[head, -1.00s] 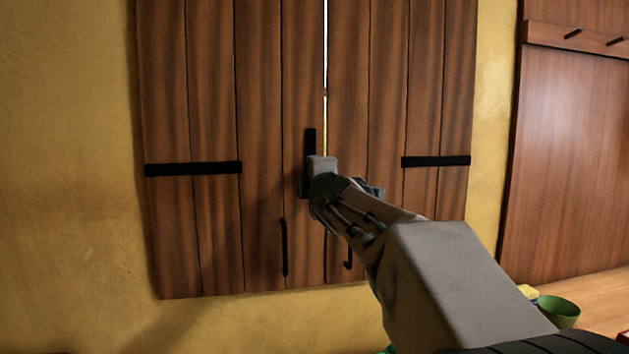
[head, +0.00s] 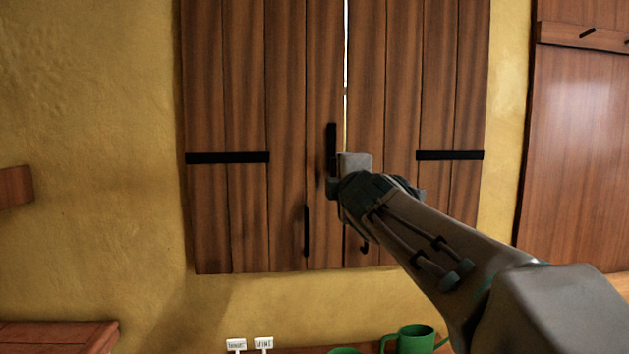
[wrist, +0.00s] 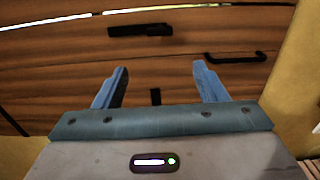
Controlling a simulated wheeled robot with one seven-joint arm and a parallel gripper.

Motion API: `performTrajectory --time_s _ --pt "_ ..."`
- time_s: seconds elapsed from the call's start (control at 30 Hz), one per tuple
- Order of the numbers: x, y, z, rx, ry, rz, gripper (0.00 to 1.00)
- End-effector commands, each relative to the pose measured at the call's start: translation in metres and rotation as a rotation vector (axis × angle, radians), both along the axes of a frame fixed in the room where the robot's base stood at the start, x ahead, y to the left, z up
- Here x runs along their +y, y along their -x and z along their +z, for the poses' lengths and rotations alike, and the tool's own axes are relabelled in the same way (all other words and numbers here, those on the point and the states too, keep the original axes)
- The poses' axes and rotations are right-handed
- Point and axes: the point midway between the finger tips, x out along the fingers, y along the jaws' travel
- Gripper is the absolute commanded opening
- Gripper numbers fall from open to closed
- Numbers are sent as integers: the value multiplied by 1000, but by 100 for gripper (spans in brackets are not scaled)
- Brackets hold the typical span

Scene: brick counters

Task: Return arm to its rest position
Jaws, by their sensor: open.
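My gripper shows in the wrist view (wrist: 158,85) with its two blue fingers spread apart and nothing between them. The wooden shutters (wrist: 60,65) lie beyond the fingers there, with a black latch piece and a black hook handle. In the head view my arm reaches up from the lower right, and its end is in front of the brown plank shutters (head: 285,100). The fingers are hidden behind the wrist there. The shutters are nearly closed, with a thin bright slit between the two leaves. A black vertical handle (head: 306,230) is on the left leaf.
A green mug (head: 415,340) and small white label signs (head: 236,345) stand below the shutters. A wooden counter (head: 55,335) is at the lower left and a wooden shelf end (head: 15,186) at the left edge. A wooden panel (head: 580,130) stands at right.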

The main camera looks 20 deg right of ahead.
Motion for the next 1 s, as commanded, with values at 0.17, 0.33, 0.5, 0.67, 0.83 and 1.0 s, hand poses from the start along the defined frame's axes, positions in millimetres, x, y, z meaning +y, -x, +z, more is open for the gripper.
performTrajectory --time_s 0.17,0.33,0.5,0.67,0.83,1.0 --pt "-6 1 0 1 0 -11 65" --pt "-7 3 -2 10 -21 -19 65" --pt "-1 20 -40 143 -306 -90 65" --pt "26 78 -126 413 -795 -299 65" --pt "66 162 -201 672 -1174 -596 65" --pt "94 225 -237 824 -1356 -827 65"
